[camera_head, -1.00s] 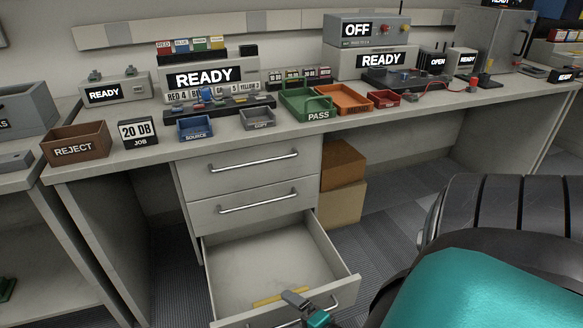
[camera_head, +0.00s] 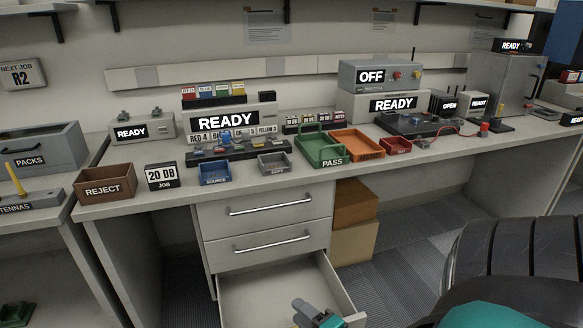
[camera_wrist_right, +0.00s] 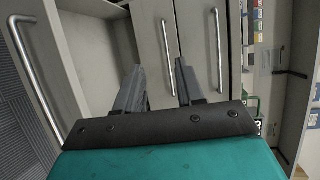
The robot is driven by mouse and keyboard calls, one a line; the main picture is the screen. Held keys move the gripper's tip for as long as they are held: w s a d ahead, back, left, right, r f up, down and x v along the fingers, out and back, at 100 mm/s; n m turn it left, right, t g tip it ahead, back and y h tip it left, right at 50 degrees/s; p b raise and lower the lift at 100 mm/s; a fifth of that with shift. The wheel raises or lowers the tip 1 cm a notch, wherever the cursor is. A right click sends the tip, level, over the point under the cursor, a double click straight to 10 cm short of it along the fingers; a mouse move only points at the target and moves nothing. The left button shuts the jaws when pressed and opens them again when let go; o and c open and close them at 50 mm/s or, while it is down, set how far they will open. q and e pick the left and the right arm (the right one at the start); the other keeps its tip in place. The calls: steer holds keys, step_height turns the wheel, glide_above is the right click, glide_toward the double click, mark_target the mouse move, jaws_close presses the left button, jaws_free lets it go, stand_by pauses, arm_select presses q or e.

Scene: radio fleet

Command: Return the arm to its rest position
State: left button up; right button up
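My right gripper (camera_head: 312,314) is at the bottom of the head view, over the open bottom drawer (camera_head: 262,300). In the right wrist view my right gripper (camera_wrist_right: 158,82) has its two fingers apart, with nothing between them. The drawer fronts and handles fill the background there. My right arm's teal and black parts fill the lower right of the head view. The drawer's front is cut off by the frame's lower edge. My left gripper is not in view.
The bench above holds a brown reject bin (camera_head: 105,182), a green pass tray (camera_head: 322,148), an orange tray (camera_head: 358,143) and a small blue tray (camera_head: 215,174). Two upper drawers (camera_head: 268,208) are shut. Cardboard boxes (camera_head: 354,240) stand under the bench. Floor shows at right.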

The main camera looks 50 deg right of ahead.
arm_select(q)
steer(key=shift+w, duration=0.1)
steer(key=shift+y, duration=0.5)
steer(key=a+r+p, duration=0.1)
steer(key=p, duration=0.1)
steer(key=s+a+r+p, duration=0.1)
steer(key=p, duration=0.2)
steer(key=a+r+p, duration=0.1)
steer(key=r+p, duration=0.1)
steer(key=p, duration=0.1)
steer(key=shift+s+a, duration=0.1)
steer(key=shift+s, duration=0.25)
arm_select(e)
steer(key=a+r+n+g+y, duration=0.1)
steer(key=a+r+n, duration=0.2)
steer(key=a+n, duration=0.3)
steer(key=s+a+r+n+g+y, duration=0.1)
steer(key=a+r+n+g, duration=0.1)
steer(key=a+n, duration=0.5)
steer(key=s+a+r+n+g+y, duration=0.1)
steer(key=a+r+n, duration=0.4)
steer(key=n, duration=0.5)
steer(key=shift+a+g+y, duration=0.5)
steer(key=shift+a+y, duration=0.1)
steer(key=shift+a, duration=0.65)
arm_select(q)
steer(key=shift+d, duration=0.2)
arm_select(e)
steer(key=shift+d, duration=0.1)
